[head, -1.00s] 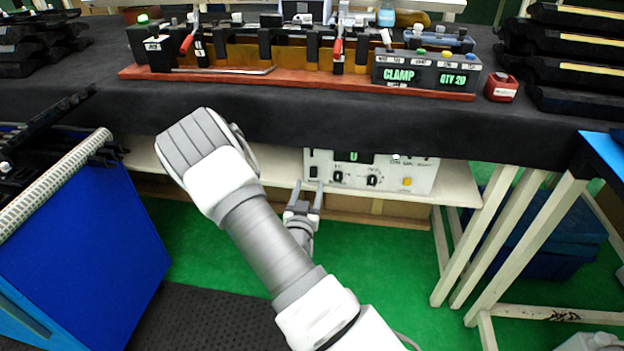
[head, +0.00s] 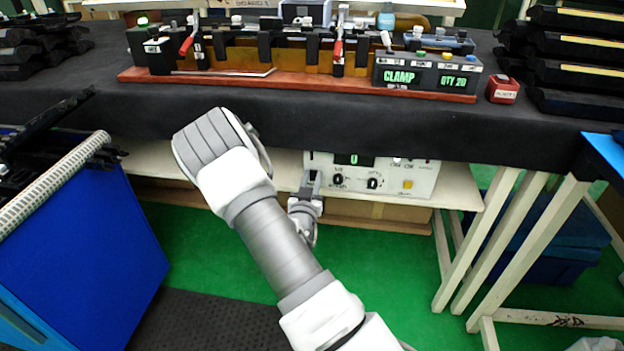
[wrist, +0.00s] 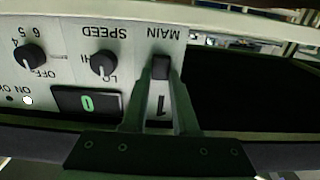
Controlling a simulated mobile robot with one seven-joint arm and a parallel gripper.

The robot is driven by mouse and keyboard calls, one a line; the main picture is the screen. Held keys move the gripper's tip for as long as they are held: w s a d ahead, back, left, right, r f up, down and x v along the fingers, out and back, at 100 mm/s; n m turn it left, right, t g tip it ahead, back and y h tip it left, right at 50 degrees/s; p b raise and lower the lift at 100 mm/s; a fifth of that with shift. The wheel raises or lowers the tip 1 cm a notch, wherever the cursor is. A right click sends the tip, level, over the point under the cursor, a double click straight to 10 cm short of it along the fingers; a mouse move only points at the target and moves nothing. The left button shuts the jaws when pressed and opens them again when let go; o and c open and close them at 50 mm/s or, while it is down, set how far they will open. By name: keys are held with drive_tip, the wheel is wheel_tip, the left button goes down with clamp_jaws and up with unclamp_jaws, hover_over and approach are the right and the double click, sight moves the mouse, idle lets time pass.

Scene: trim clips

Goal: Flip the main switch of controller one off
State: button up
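Controller one is a white panel box (head: 420,178) under the bench, with a green digit display (head: 353,159) and dark knobs. In the wrist view the panel (wrist: 125,45) appears upside down. Its main switch (wrist: 160,67), small and black, sits by the MAIN label, with a "1" mark between my fingers. My gripper (wrist: 162,80) is at the panel, its fingertips on either side of the switch, a narrow gap between them. I cannot tell whether they touch it. In the head view my gripper (head: 311,183) covers the switch area at the panel's left end.
The panel stands on a cream shelf (head: 460,192) under the black-covered bench (head: 400,125). Speed knob (wrist: 104,63) and another knob (wrist: 31,57) lie beside the switch. A blue cart (head: 80,235) is at left; cream table legs (head: 480,240) at right.

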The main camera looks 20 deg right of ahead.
clamp_jaws()
drive_tip(key=shift+f+t+h, duration=0.25)
drive_tip(key=shift+t+h, duration=0.15)
drive_tip(key=shift+t, duration=0.1)
drive_tip(key=shift+f+t+h, duration=0.25)
drive_tip(key=shift+t+h, duration=0.35)
drive_tip(key=shift+t, duration=0.4)
drive_tip(key=o, duration=0.8)
unclamp_jaws()
drive_tip(key=shift+o, duration=0.2)
